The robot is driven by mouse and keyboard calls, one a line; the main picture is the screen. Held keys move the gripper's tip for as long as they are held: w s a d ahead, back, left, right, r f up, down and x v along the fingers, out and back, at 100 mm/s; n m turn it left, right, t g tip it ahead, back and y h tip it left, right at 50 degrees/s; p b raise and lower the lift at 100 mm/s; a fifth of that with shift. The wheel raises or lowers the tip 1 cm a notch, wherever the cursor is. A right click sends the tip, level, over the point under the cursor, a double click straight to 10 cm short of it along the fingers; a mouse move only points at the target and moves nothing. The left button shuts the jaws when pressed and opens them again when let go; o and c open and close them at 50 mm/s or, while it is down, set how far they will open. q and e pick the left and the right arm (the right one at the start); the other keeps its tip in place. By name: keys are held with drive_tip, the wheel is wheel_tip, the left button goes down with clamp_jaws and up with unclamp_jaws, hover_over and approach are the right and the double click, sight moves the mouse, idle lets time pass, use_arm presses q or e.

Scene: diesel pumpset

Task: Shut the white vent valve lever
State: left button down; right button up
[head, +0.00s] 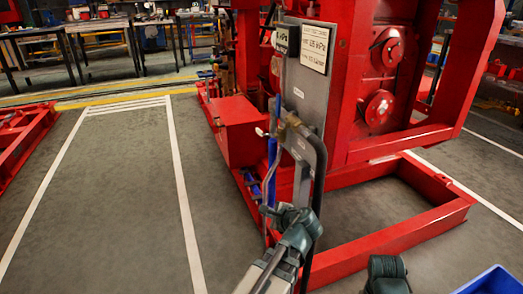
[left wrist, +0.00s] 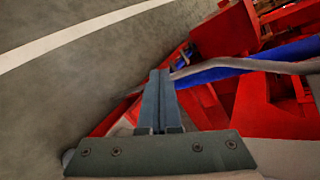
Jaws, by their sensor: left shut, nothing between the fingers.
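A small white lever end (head: 261,132) sticks out to the left of the brass valve fitting (head: 290,124) on the grey panel; I take it for the vent valve lever, but most of it is hard to make out. My left gripper (head: 268,210) is below it, by the lower blue and grey pipes. In the left wrist view its fingers (left wrist: 158,75) are pressed together and empty. Their tips are close to a thin grey pipe (left wrist: 240,65); I cannot tell if they touch it. The white lever is not clear in that view.
A black hose (head: 319,180) hangs from the fitting just right of my left gripper. The grey panel (head: 305,85) carries signs. The red pumpset frame (head: 400,235) surrounds the right side. A blue bin (head: 492,282) is at bottom right. Floor at left is clear.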

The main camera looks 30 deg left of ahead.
sight(261, 136)
use_arm(q)
drive_tip(key=w+r+m+t+y, duration=0.2)
drive_tip(key=w+r+m+t, duration=0.1)
drive_tip(key=r+m, duration=0.35)
drive_tip(key=w+r+m+t+y, duration=0.2)
drive_tip(key=r+m+t, duration=0.1)
drive_tip(key=r+m, duration=0.35)
drive_tip(key=w+a+r+p, duration=0.4)
drive_tip(key=w+a, duration=0.3)
drive_tip(key=a, duration=0.1)
drive_tip(key=shift+a+p, duration=0.15)
drive_tip(key=shift+p, duration=0.15)
drive_tip(key=shift+w+r, duration=0.1)
drive_tip(key=shift+w+a+r+p, duration=0.2)
drive_tip(key=shift+r+p, duration=0.6)
drive_tip(key=shift+f, duration=0.15)
